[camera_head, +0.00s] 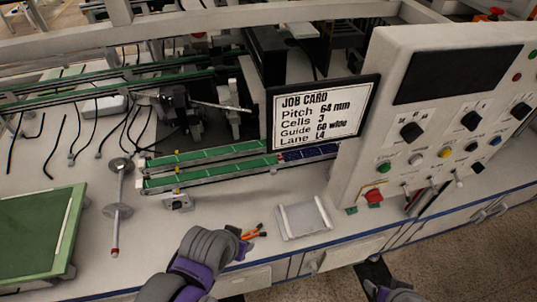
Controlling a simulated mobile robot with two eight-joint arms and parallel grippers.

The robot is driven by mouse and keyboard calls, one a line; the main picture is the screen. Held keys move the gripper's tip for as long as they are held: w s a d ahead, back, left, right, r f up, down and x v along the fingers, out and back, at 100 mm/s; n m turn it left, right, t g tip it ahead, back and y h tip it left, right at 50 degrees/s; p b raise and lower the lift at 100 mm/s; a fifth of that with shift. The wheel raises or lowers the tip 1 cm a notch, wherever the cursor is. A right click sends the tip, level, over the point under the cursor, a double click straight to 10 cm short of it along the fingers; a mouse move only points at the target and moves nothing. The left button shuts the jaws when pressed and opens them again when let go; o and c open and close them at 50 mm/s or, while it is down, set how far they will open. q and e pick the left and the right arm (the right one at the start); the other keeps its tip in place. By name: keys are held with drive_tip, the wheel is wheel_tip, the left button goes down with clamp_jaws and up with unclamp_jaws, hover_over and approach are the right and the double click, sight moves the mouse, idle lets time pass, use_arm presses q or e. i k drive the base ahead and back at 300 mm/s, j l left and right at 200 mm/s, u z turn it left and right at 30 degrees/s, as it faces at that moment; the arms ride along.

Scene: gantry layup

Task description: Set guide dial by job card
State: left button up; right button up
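The job card (320,110) stands upright at the left edge of the control panel and reads Pitch 64 mm, Cells 3, Guide 60 wide (number slightly blurred), Lane L4. The pale panel (385,85) carries three black rotary knobs in a row: a left knob (411,131), a middle knob (468,118) and a right knob (520,110). Their labels are too small to read, so I cannot tell which is the guide dial. My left gripper (243,248) is low over the bench front, away from the panel. My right gripper (375,272) is at the bottom edge, below the panel. Finger openings are unclear.
Below the knobs are coloured buttons, toggles and a red button (373,196). A white tray (304,218) and an orange-handled tool (254,232) lie near the bench front. Green conveyor rails (205,180) run left of the card. A green board (40,230) is at far left.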

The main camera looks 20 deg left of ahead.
sight(176, 205)
drive_tip(key=j, duration=0.4)
drive_tip(key=k+j+u, duration=0.1)
drive_tip(key=j, duration=0.25)
drive_tip(key=j+u, duration=0.1)
drive_tip(key=u, duration=0.25)
drive_tip(key=j+u, duration=0.15)
drive_tip(key=u, duration=0.2)
drive_tip(key=j+u, duration=0.15)
drive_tip(key=u, duration=0.15)
